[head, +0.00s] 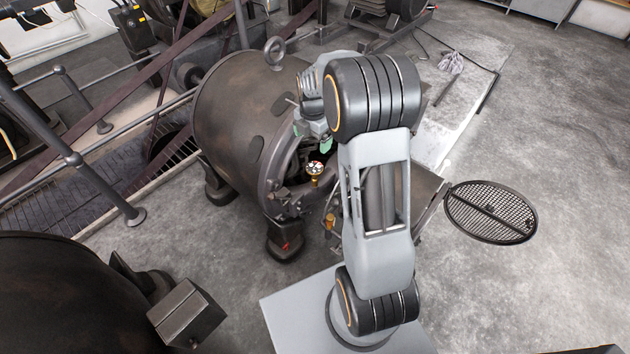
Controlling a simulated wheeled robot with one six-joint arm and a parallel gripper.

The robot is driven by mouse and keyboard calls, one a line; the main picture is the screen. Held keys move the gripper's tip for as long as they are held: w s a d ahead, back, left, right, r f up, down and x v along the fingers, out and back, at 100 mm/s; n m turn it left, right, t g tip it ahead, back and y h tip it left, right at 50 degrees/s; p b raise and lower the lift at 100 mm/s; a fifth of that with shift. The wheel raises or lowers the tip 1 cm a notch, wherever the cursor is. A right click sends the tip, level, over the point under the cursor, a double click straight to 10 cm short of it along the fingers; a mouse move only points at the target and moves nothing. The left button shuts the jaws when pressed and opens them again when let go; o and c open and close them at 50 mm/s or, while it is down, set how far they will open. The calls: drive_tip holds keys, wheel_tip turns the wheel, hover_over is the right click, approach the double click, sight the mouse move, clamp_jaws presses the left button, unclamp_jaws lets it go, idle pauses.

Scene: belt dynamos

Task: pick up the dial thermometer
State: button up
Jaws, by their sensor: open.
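What looks like the dial thermometer (315,168) is a small brass piece with a pale round face bearing dark and red marks. It is at the open end of the big dark machine (238,115), left of my arm. My arm hides part of the machine's right side. I cannot tell exactly what the thermometer rests on or is fixed to.
A small brass fitting (330,220) sits lower on the machine, beside my arm. A lifting ring (274,50) stands up on its top. Metal railings (95,185) run along the left. A round floor grate (490,212) lies at right. The concrete floor beyond it is mostly clear.

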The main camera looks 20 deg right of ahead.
drive_tip(key=n+b, duration=0.1)
drive_tip(key=n, duration=0.1)
hover_over(315, 168)
wheel_tip(315, 168, down, 6)
drive_tip(key=r, duration=0.1)
wheel_tip(315, 168, down, 6)
drive_tip(key=shift+w+f+b, duration=0.1)
drive_tip(key=shift+w+b, duration=0.05)
drive_tip(key=shift+b, duration=0.7)
drive_tip(key=shift+f+b, duration=1.1)
drive_tip(key=shift+f, duration=2.2)
drive_tip(key=c, duration=1.2)
drive_tip(key=shift+r, duration=0.2)
drive_tip(key=shift+c, duration=0.2)
drive_tip(key=shift+r, duration=0.25)
drive_tip(key=r, duration=0.1)
drive_tip(key=r+p, duration=0.1)
drive_tip(key=r, duration=0.1)
drive_tip(key=shift+s+a+r, duration=0.1)
drive_tip(key=shift+s+r, duration=0.05)
drive_tip(key=shift+s, duration=0.1)
drive_tip(key=s+a+r+p, duration=0.3)
drive_tip(key=s+r, duration=0.6)
drive_tip(key=s, duration=0.4)
drive_tip(key=shift+a+p, duration=0.2)
drive_tip(key=shift+p, duration=0.25)
